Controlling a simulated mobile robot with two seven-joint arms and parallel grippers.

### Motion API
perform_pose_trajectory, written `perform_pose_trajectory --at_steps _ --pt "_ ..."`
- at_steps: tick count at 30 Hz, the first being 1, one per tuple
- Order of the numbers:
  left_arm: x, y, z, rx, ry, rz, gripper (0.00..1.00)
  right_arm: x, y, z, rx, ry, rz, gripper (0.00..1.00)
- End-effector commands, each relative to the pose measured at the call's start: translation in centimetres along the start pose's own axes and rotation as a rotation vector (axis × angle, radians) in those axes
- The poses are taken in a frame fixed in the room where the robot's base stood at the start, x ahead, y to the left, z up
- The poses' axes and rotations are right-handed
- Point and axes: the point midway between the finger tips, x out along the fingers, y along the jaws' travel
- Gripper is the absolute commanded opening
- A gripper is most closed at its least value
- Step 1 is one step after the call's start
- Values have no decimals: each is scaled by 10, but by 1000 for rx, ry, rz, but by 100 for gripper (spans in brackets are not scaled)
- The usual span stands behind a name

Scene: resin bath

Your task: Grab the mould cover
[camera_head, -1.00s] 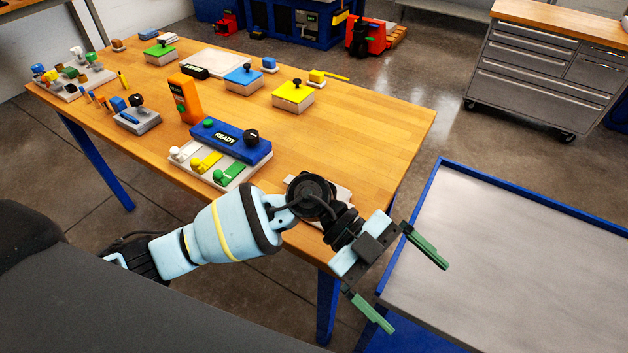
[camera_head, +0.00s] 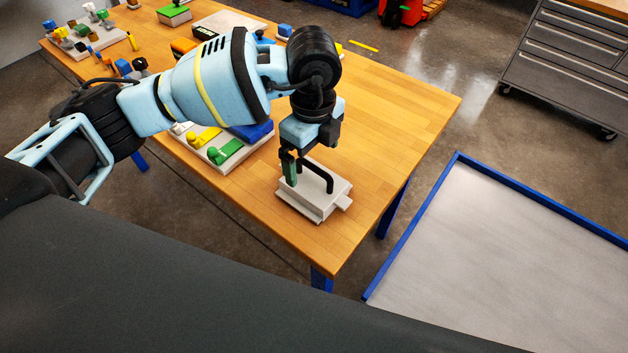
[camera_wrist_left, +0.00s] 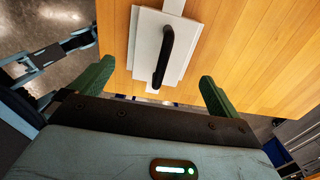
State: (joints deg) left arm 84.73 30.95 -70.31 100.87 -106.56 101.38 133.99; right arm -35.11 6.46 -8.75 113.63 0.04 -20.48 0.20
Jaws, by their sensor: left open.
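The mould cover (camera_head: 326,207) is a pale grey plate with a black arched handle (camera_head: 318,172), lying near the right front corner of the wooden table. In the left wrist view the cover (camera_wrist_left: 143,50) and its handle (camera_wrist_left: 164,52) lie ahead, between the two green fingers. My left gripper (camera_head: 292,168) points down over the cover, close to the handle. In the left wrist view the left gripper (camera_wrist_left: 156,76) is open, fingers wide apart and nothing between the pads held. My right gripper is not in view.
The wooden table (camera_head: 400,110) is clear right of the cover. A white tray with yellow and green pieces (camera_head: 215,145) and a blue box (camera_head: 252,131) stand left of it, partly behind my arm. A blue-rimmed grey surface (camera_head: 500,250) is at the right.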

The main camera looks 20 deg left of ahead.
Motion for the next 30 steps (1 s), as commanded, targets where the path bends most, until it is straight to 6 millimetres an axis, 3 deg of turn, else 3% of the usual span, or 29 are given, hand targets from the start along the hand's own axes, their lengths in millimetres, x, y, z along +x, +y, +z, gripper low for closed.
perform_pose_trajectory --at_steps 3,11,21,30 --pt "15 1 0 1 2 4 100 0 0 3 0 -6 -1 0" --pt "24 0 -1 2 3 2 100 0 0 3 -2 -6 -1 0" --pt "67 -1 -1 2 3 3 100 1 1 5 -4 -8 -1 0" --pt "70 -2 -1 3 3 0 100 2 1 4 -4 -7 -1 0"
